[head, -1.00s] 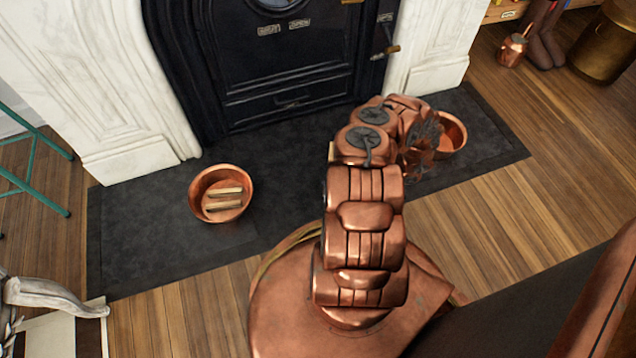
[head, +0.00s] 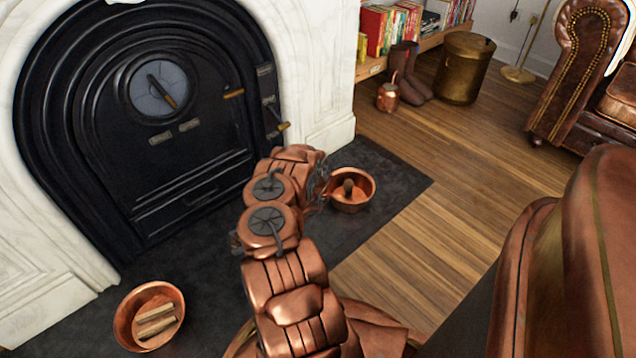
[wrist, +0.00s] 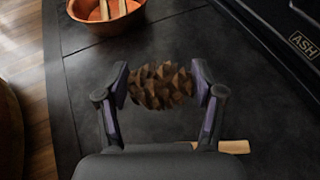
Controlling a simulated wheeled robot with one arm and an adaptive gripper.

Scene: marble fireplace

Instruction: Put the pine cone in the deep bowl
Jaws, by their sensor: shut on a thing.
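My gripper (wrist: 160,88) is shut on a brown pine cone (wrist: 161,86), its two fingers on either side of it, above the dark hearth slab. In the head view my gripper (head: 318,183) is partly hidden by my arm, and the held cone cannot be made out. One copper bowl (head: 126,318) at lower left holds several wood sticks; it also shows at the top left of the wrist view (wrist: 84,20). Another copper bowl (head: 352,204) stands right of my gripper with a small brown thing (head: 348,187) inside. I cannot tell which bowl is deeper.
The black fireplace door (head: 150,120) and white marble surround (head: 318,60) stand behind the dark slab (head: 395,180). A pale wood piece (wrist: 234,147) lies near my gripper. A copper can (head: 388,97), boots and a brass bin (head: 464,68) stand farther back.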

